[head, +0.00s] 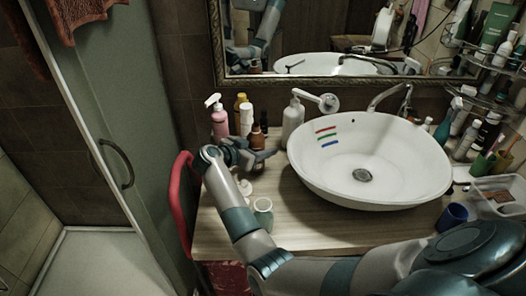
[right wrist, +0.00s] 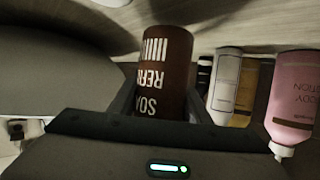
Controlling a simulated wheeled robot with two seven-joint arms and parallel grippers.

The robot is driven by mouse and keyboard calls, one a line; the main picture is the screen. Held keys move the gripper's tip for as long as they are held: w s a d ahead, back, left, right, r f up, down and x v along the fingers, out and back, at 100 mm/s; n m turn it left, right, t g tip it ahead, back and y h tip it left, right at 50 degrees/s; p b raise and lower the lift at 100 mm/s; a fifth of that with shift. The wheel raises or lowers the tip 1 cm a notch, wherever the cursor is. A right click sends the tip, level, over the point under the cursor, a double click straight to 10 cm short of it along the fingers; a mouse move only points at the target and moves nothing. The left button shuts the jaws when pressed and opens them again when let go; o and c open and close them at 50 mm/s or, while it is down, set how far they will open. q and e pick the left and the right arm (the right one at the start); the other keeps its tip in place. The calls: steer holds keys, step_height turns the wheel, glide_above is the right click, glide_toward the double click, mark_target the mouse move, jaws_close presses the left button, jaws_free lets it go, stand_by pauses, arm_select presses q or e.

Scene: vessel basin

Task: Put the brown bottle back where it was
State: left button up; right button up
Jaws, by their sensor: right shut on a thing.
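The brown bottle (head: 257,138) stands upright at the back left of the wooden counter. In the right wrist view the brown bottle (right wrist: 167,65) shows large, with white lettering, between the two fingers. My right gripper (head: 258,156) is shut on it; the fingers (right wrist: 165,108) lie on both sides of its body. The gripper hides the bottle's lower part in the head view, so I cannot tell there whether its base touches the counter. My left gripper is not in view.
A pink pump bottle (head: 219,118), a white bottle (head: 246,118) and a yellow bottle (head: 239,104) stand close left of and behind the brown bottle. A white pump bottle (head: 292,122) and the white basin (head: 400,185) are to the right.

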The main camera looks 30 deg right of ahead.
steer(key=shift+f, duration=0.85)
steer(key=shift+f, duration=0.1)
steer(key=o, duration=1.2)
